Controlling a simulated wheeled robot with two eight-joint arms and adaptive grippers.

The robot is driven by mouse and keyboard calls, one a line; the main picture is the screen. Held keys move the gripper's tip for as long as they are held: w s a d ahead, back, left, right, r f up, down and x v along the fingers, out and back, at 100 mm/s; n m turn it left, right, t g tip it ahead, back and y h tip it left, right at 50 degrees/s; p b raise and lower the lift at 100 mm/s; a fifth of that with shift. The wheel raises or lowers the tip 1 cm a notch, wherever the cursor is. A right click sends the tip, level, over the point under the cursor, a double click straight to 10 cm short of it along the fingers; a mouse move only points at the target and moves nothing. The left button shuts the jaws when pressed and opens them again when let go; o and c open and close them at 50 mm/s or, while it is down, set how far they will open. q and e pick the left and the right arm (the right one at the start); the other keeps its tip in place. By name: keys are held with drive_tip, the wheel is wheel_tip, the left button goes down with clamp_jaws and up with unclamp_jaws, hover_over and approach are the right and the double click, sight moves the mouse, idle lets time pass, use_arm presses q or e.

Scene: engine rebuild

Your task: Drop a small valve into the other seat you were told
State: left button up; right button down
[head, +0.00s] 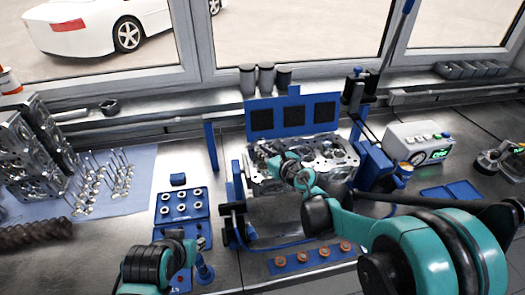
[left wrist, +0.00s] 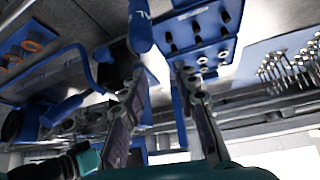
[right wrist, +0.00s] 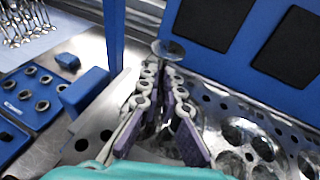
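The cylinder head (head: 335,152) lies on the blue fixture on the bench, its valve seats visible as round openings in the right wrist view (right wrist: 236,132). My right gripper (head: 285,163) is over its left part. In the right wrist view the fingers (right wrist: 160,75) are close together, with a valve's round head (right wrist: 169,49) showing just past their tips; its stem is mostly hidden between them. My left gripper (left wrist: 162,85) is open and empty, low in front of the blue socket tray (head: 181,206). Several valves (head: 104,183) stand on the light blue cloth at left.
A blue panel with dark squares (head: 291,117) stands behind the cylinder head. A blue post (head: 211,146) rises at its left. A blue strip with copper-coloured rings (head: 314,258) lies in front. A white meter (head: 418,143) stands at right. More metal heads (head: 35,150) stand at far left.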

drive_tip(key=shift+f+b, duration=0.3)
drive_tip(key=shift+f, duration=0.1)
drive_tip(key=c, duration=1.6)
unclamp_jaws()
drive_tip(key=shift+c, duration=0.2)
